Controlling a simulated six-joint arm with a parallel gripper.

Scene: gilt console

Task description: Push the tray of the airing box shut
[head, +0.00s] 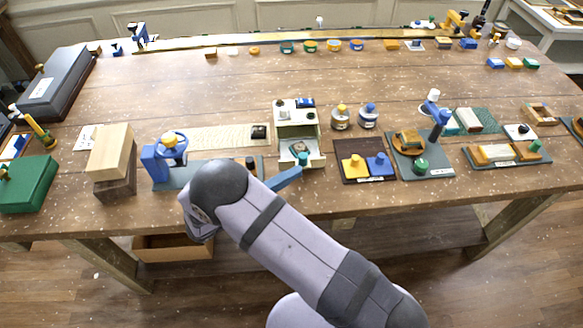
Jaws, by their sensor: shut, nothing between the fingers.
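The airing box (284,131) is a cream box standing in the middle of the table. Its tray (317,161) is pulled out at the front, towards me, with a small dark and tan item lying in it. A teal knob (303,158) shows at the tray's front. My gripper (299,170) is shut; its slim blue end shows past my forearm and points up and right at the tray's front. Its tip is right by the knob, and I cannot tell whether they touch. The rest of my gripper is hidden behind my arm.
A blue press (157,165) and stacked wooden blocks (110,155) stand to the left. A dark board with yellow and blue blocks (378,165) lies close on the right of the tray. Two small jars (341,117) stand right of the box. Open tabletop lies behind it.

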